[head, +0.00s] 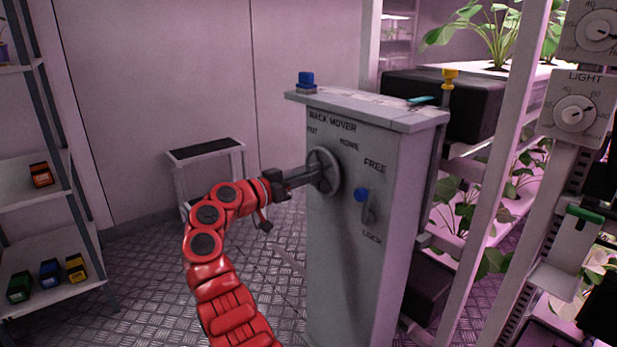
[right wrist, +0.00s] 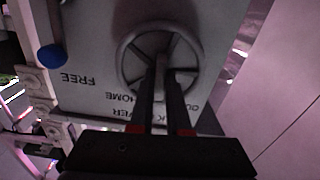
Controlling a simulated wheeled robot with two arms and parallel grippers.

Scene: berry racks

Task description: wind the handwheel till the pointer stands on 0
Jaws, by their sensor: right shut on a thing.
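The grey spoked handwheel (head: 331,160) is on the front of the rack mover cabinet (head: 345,255), between the words HOME and OUT. It also shows in the right wrist view (right wrist: 123,63). My right gripper (head: 312,178) reaches in from the left and is shut on the handwheel; its two fingers (right wrist: 160,85) lie over the wheel's lower middle in the wrist view. On the cabinet top lies a pale marked strip (head: 365,97) with a teal piece (head: 421,100) near its right end. I cannot read its marks or tell where a pointer stands. My left gripper is not in view.
A lever with a blue knob (head: 361,195) stands right of the wheel, knob up towards FREE. A blue button (head: 306,79) is on the cabinet top. Plant racks and a LIGHT dial (head: 575,113) are at right. A low stand (head: 206,150) is behind my arm.

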